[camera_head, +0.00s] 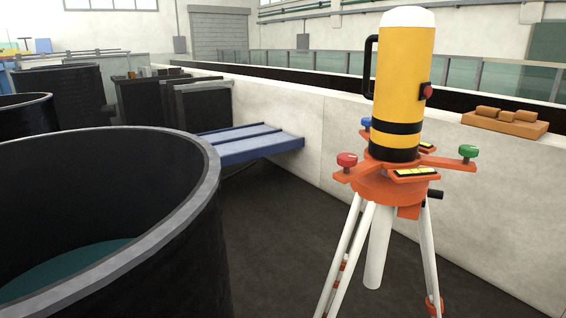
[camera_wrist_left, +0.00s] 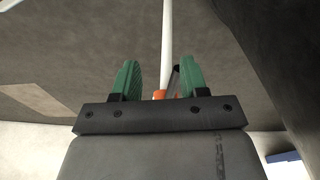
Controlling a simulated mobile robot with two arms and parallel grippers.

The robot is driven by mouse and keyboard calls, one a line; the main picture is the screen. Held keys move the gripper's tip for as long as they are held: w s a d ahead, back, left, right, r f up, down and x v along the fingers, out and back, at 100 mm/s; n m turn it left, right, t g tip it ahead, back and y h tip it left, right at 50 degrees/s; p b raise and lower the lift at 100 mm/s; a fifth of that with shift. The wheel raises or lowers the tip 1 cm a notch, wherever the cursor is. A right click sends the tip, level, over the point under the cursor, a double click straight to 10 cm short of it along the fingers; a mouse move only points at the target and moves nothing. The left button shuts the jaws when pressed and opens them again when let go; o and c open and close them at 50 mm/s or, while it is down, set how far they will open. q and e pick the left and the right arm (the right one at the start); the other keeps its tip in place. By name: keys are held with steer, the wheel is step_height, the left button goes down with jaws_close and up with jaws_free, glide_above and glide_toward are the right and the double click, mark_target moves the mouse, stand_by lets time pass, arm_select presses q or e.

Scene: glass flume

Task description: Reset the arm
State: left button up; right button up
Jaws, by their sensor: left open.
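My left gripper (camera_wrist_left: 158,80) shows in the left wrist view, with two green finger pads standing apart and nothing held between them. Beyond the fingers are a white pole (camera_wrist_left: 166,40) and a bit of orange, partly hidden by the gripper. Neither gripper shows in the head view. There, a yellow cylinder (camera_head: 404,85) with black bands and a white top stands upright on an orange tripod head (camera_head: 385,185) with red, green and blue knobs.
A large black round tank (camera_head: 190,215) with water fills the left front. White tripod legs (camera_head: 344,250) stand on the dark floor. A low white wall (camera_head: 300,125) runs behind, with a blue bench (camera_head: 250,143) against it. Orange blocks (camera_head: 507,115) lie on the wall at right.

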arm_select(q)
steer(key=s+a+f+n+p, duration=0.2)
steer(key=s+a, duration=0.3)
steer(key=s, duration=0.7)
steer(key=s+a+f+n+p, duration=0.1)
steer(key=s+a, duration=0.4)
steer(key=s, duration=0.7)
steer(key=s+a+f+n+p, duration=0.2)
steer(key=s+a+f+p, duration=0.2)
steer(key=s, duration=0.7)
steer(key=shift+s+a+f+n+y, duration=0.35)
steer(key=shift+a+f, duration=0.25)
steer(key=shift+a, duration=0.4)
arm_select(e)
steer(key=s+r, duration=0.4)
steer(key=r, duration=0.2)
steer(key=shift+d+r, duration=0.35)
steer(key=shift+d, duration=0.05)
